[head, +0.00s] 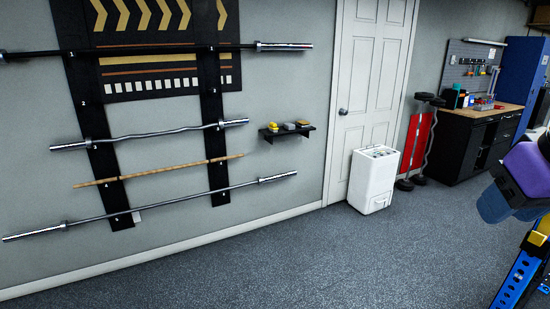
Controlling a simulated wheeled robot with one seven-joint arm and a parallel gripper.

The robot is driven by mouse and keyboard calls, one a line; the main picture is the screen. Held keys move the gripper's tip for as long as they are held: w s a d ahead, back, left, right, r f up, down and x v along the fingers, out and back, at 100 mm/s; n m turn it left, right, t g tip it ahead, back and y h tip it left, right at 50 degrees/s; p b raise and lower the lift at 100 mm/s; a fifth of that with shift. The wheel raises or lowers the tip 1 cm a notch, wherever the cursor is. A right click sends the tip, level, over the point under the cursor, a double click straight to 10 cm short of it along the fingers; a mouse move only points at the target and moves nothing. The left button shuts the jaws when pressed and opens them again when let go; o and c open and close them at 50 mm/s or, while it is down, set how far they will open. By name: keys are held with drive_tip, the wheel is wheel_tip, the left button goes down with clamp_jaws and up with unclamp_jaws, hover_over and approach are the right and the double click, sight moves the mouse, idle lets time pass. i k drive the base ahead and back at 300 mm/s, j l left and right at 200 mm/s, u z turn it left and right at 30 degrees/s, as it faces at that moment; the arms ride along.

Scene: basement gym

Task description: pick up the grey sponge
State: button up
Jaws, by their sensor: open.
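A small grey block that looks like the grey sponge (289,126) lies on a small black wall shelf (284,136) in the head view, left of the white door. It sits between a yellow item (273,127) on its left and a tan item (303,123) on its right. All three are small and far off, so their exact shapes are hard to tell. My gripper is not in view.
A white dehumidifier-like box (373,182) stands on the floor before the door (372,70). Bars hang on the left wall. A workbench (468,140) stands at the back right. Purple and blue equipment (520,180) fills the right edge. The middle floor is clear.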

sight(288, 126)
drive_tip(key=i+l, duration=0.1)
drive_tip(key=i, duration=3.8)
drive_tip(key=i+u, duration=0.25)
drive_tip(key=i, duration=0.3)
